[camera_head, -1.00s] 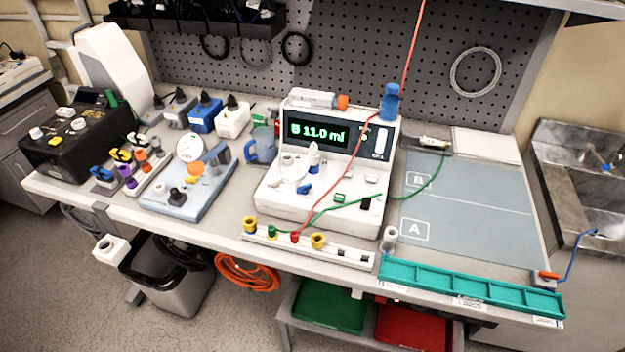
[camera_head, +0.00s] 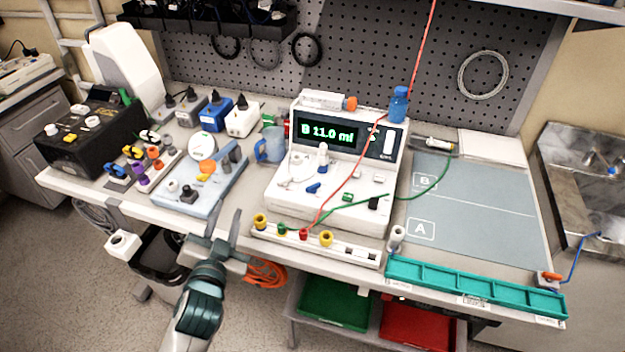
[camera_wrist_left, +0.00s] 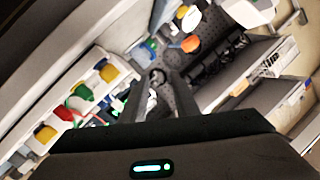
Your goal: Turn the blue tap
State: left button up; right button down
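The blue tap (camera_head: 313,187) is a small blue lever on the sloped front of the white pump (camera_head: 330,212), below its green-lit display. My left gripper (camera_head: 222,224) is in front of the bench's front edge, to the left of and below the tap, and apart from it. In the left wrist view its two fingers (camera_wrist_left: 158,82) stand apart with nothing clearly held between them. I cannot pick out the tap for certain in that view. My right gripper is not in view.
A white strip with coloured posts (camera_head: 355,250) lies along the front edge before the pump. Red and green leads cross the pump's right side. A pale blue board (camera_head: 214,200) with fittings stands to the left.

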pick_arm(q)
jog(key=w+d+r+m+t+h, duration=0.2)
jog(key=d+r+m+h, duration=0.3)
jog(key=r, duration=0.4)
jog(key=w+d+r+m+t+h, duration=0.25)
jog(key=d+r+m+h, duration=0.25)
jog(key=r, duration=0.5)
jog(key=s+d+r+m+g+h, duration=0.3)
jog(key=d+r+m+g+h, duration=0.25)
jog(key=d+m+h, duration=0.35)
jog(key=s+d+f+m+g+y, duration=0.1)
jog(key=s+d+m+g, duration=0.1)
jog(key=d+m+g, duration=0.5)
jog(key=s+d+f+m+g, duration=0.1)
jog(key=s+d+m+g, duration=0.15)
jog(key=m+g, duration=0.85)
jog(key=w+a+f+m+t+y, duration=0.3)
jog(key=w+a+f+m+y, duration=0.3)
jog(key=y, duration=0.3)
jog(key=w+a+n+t+y, duration=0.1)
jog(key=w+a+y, duration=0.3)
jog(key=a, duration=0.5)
jog(key=shift+w+a+n+t+y, duration=0.3)
jog(key=shift+n+y, duration=0.2)
jog(key=shift+y, duration=0.2)
